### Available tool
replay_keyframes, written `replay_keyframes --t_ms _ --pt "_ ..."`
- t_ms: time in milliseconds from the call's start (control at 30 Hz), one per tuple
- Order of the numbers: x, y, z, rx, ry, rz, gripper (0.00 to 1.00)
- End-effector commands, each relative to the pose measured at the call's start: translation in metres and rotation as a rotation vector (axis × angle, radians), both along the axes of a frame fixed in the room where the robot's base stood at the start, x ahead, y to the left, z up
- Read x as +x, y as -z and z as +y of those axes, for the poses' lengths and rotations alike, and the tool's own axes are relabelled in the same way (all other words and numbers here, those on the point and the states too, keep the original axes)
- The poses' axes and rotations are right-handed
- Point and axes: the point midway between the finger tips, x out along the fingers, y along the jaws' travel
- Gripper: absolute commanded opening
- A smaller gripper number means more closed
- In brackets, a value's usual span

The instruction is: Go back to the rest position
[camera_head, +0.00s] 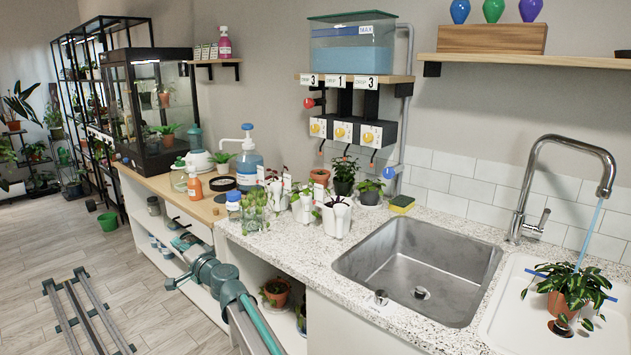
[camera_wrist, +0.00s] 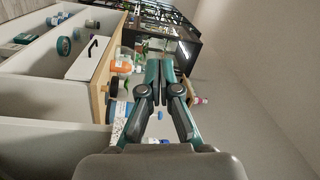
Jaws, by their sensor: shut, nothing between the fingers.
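My gripper (camera_head: 171,284) is at the left end of my grey and teal arm, in front of the counter's lower shelves in the head view. In the wrist view my gripper (camera_wrist: 160,66) has its two teal fingertips together, with nothing between them. It is apart from the counter and touches nothing that I can see.
A speckled counter (camera_head: 300,258) holds potted plants, bottles and a steel sink (camera_head: 420,268). A potted plant (camera_head: 566,290) sits under a thin stream at the right. A glass terrarium (camera_head: 150,105) stands at the back left. Grey rails (camera_head: 88,312) lie over the floor.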

Motion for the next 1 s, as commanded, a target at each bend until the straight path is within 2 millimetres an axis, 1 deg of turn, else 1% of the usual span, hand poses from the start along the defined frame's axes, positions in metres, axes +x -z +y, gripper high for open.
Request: replay_keyframes --t_ms 33,167,267,367,400,467,500,567,600,667,700,767,800,867,900,967,1000 --pt "0.002 0.019 -0.014 -0.029 0.006 0.006 0.00" --pt "0.000 0.060 -0.032 -0.102 -0.009 0.013 0.00" --pt "-0.004 0.094 -0.047 -0.162 -0.023 0.025 0.00" --pt "-0.010 0.135 -0.068 -0.233 -0.039 0.042 0.00" --pt "-0.014 0.154 -0.077 -0.267 -0.047 0.052 0.00" --pt "-0.021 0.184 -0.094 -0.321 -0.062 0.072 0.00" --pt "-0.028 0.207 -0.105 -0.360 -0.075 0.087 0.00" --pt "-0.039 0.241 -0.126 -0.423 -0.094 0.114 0.00" --pt "-0.048 0.264 -0.139 -0.464 -0.110 0.135 0.00" --pt "-0.062 0.297 -0.160 -0.524 -0.131 0.167 0.00" --pt "-0.073 0.318 -0.174 -0.565 -0.147 0.190 0.00" --pt "-0.090 0.349 -0.196 -0.622 -0.171 0.229 0.00" --pt "-0.102 0.369 -0.211 -0.661 -0.187 0.256 0.00" --pt "-0.122 0.397 -0.233 -0.717 -0.214 0.298 0.00" --pt "-0.136 0.416 -0.248 -0.752 -0.231 0.329 0.00" --pt "-0.159 0.442 -0.270 -0.807 -0.259 0.376 0.00" --pt "-0.175 0.458 -0.286 -0.843 -0.279 0.410 0.00"
